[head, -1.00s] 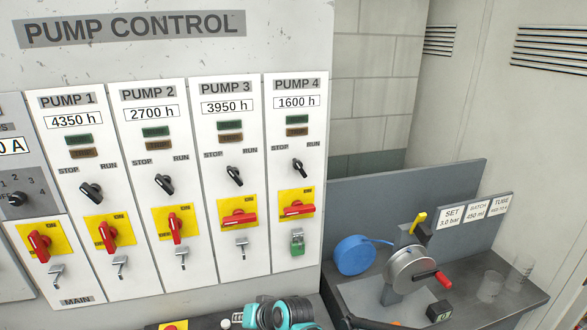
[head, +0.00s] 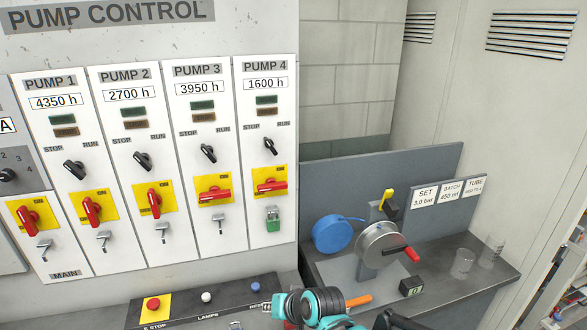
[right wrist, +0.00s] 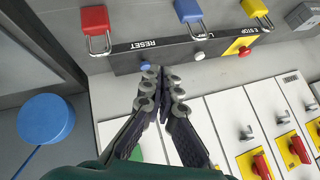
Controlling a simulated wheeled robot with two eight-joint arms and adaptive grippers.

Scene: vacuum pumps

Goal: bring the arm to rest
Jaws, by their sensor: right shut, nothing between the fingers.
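My right arm, teal and black, shows at the bottom middle of the head view (head: 312,306), over the right end of the dark button ledge (head: 180,309). My left gripper is not in view.
The pump panel (head: 150,235) stands behind the ledge. Padlocks in red (right wrist: 95,20), blue (right wrist: 197,12) and yellow (right wrist: 254,8) hang at the ledge. A bench with a blue reel (head: 332,234) and a crank wheel (head: 378,243) is at the right.

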